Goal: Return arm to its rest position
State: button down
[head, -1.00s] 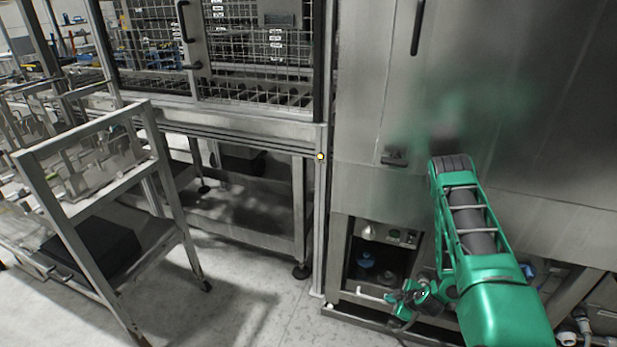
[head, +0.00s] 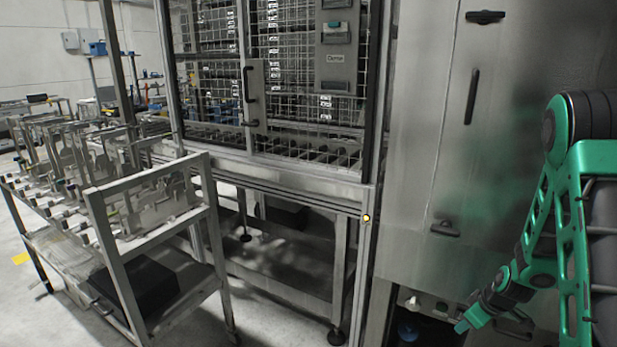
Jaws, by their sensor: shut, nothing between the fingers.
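My green arm (head: 580,220) is folded at the right edge of the head view, in front of the steel washer cabinet (head: 470,130). Its upper joint stands high and the forearm slopes down to the left. My gripper (head: 465,323) is at the lower end, small, pointing down and left in front of the cabinet's lower part. It is shut and holds nothing. Part of the arm is cut off by the picture edge.
A mesh-doored washer section (head: 300,90) stands left of the cabinet on a steel frame. A metal trolley (head: 150,180) with racks is at left, a black box (head: 135,283) on its lower shelf. Bare floor (head: 270,310) shows between trolley and washer.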

jog(key=s+r+m+g, duration=0.1)
jog(key=s+r, duration=0.2)
jog(key=r, duration=0.2)
jog(key=s+r+m, duration=0.2)
jog(key=s+r, duration=0.1)
jog(key=r, duration=0.3)
jog(key=s+a+r+m+g, duration=0.1)
jog(key=s+r+m, duration=0.4)
jog(key=s, duration=0.8)
jog(key=s+a+r+m+g, duration=0.2)
jog(key=s+r+m, duration=0.2)
jog(key=s+r, duration=0.7)
jog(key=s, duration=0.2)
jog(key=shift+s+a+m+h, duration=0.25)
jog(key=shift+s+m+h, duration=0.05)
jog(key=shift+m+h, duration=0.1)
jog(key=shift+w+f, duration=0.25)
jog(key=shift+w, duration=0.35)
